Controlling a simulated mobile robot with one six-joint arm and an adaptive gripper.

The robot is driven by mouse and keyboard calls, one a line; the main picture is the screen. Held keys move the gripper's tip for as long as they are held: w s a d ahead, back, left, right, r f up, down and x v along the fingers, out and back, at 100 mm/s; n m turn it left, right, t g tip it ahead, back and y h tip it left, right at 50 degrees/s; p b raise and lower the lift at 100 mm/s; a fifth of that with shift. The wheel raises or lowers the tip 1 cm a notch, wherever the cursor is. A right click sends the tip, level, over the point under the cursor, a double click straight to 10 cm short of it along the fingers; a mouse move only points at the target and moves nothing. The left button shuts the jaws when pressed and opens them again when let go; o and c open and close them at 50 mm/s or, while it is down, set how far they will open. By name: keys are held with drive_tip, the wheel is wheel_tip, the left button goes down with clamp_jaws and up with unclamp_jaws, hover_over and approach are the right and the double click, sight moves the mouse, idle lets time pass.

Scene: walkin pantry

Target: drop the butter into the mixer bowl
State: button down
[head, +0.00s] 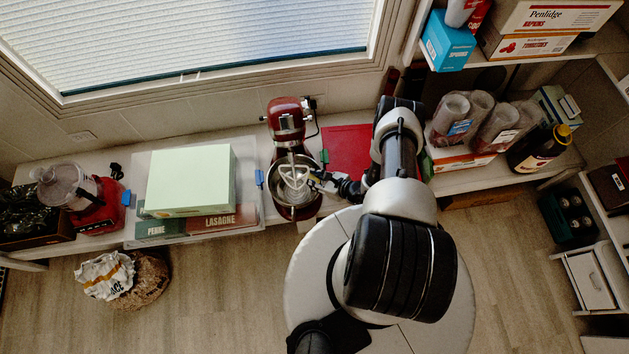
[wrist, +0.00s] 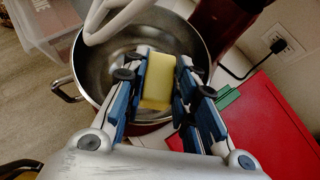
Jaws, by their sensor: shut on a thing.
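The butter is a pale yellow block (wrist: 158,82) in the wrist view, held between the blue-padded fingers of my gripper (wrist: 162,88). The mixer bowl (wrist: 92,72) is a shiny metal bowl with a side handle, and the butter shows over its near part. In the head view the bowl (head: 297,211) stands under the red stand mixer (head: 286,118), with the white beater (head: 294,174) hanging in it. My gripper (head: 318,180) reaches the bowl's right rim from the right. The butter is too small to make out clearly in the head view.
A red board (head: 346,150) lies right of the mixer. A pale green box (head: 188,180) on pasta boxes stands to its left. A power cord (wrist: 240,75) runs to a wall outlet (wrist: 285,42). Jars and a dark bottle (head: 538,148) stand further right.

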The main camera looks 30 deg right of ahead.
drive_tip(key=shift+f, duration=0.4)
drive_tip(key=shift+f+b, duration=0.5)
drive_tip(key=shift+f, duration=0.05)
drive_tip(key=c, duration=1.3)
unclamp_jaws()
drive_tip(key=shift+r, duration=0.25)
drive_tip(key=p+v, duration=0.5)
drive_tip(key=v, duration=0.7)
drive_tip(key=shift+r, duration=0.4)
